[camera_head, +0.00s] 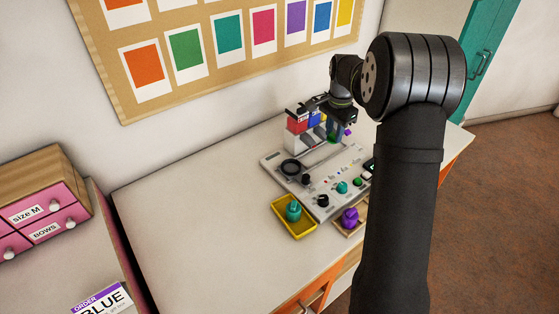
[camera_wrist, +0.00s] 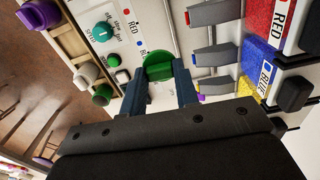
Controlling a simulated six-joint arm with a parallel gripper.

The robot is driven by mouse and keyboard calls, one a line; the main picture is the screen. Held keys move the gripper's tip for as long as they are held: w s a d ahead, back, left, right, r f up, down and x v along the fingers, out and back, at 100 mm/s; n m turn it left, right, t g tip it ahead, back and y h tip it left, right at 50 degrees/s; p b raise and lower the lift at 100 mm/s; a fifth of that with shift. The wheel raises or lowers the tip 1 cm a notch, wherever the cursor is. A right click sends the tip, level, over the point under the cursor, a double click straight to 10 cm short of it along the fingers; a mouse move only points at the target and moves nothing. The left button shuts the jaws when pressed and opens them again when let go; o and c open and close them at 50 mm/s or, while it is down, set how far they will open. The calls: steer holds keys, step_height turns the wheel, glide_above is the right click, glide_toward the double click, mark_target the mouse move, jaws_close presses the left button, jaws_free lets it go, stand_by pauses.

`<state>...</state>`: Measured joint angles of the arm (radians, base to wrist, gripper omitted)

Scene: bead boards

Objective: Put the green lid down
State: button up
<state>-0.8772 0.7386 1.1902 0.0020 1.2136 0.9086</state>
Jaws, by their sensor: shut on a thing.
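The green lid (camera_wrist: 158,66) is between the two fingertips of my gripper (camera_wrist: 160,88) in the wrist view. My gripper is shut on it, with one dark blue finger on each side. The lid appears over the pale panel, beside the printed word BLUE; I cannot tell whether it touches the surface. In the head view my gripper (camera_head: 336,124) is over the far part of the grey board (camera_head: 280,160), near the bead bins, and a bit of green shows under it. The lid is largely hidden there by the gripper.
Red and blue bead bins (camera_wrist: 262,75) with grey levers stand close to my gripper. A teal knob (camera_wrist: 102,32) is on the panel. A yellow tray (camera_head: 278,208) holds a teal object, and a purple object (camera_head: 350,217) sits beside it. The table's left part is clear.

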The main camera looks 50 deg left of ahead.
steer(key=s+a, duration=0.8)
steer(key=s, duration=0.1)
glide_above(278, 160)
step_height(278, 160, down, 7)
steer(key=shift+d+r, duration=0.1)
steer(key=shift+r, duration=0.1)
steer(key=shift+f, duration=2.3)
steer(key=shift+f, duration=0.1)
steer(key=o, duration=0.5)
steer(key=shift+f, duration=0.1)
steer(key=shift+o, duration=0.8)
